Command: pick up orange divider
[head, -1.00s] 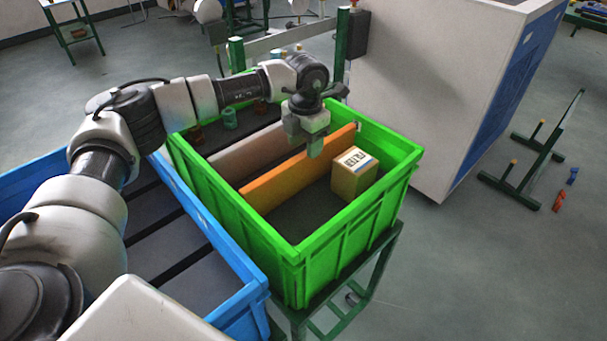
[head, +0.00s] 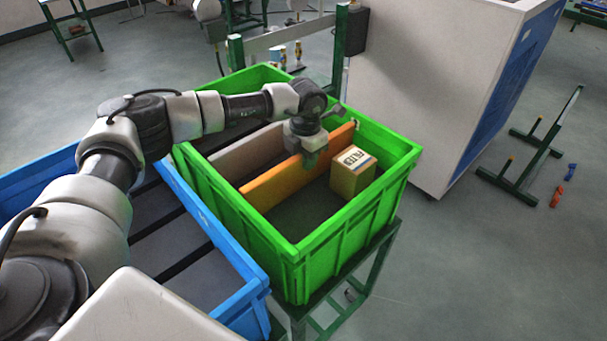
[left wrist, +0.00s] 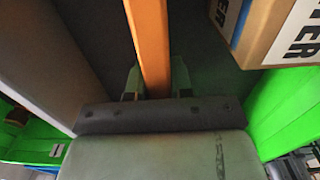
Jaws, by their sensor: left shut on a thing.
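The orange divider (head: 275,185) stands upright on edge inside the green crate (head: 290,262), running across it. My left gripper (head: 308,160) reaches down over the divider's upper edge, toward its far right half, and is shut on it. In the left wrist view the orange divider (left wrist: 150,45) passes between the two fingers of my left gripper (left wrist: 157,80). The fingertips lie along the divider's sides. My right gripper is not in view.
A cardboard box (head: 352,175) stands in the crate just right of the divider. A grey divider (head: 245,152) stands parallel on the left. A blue crate (head: 235,310) adjoins on the left. A large white machine (head: 430,80) stands behind on the right.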

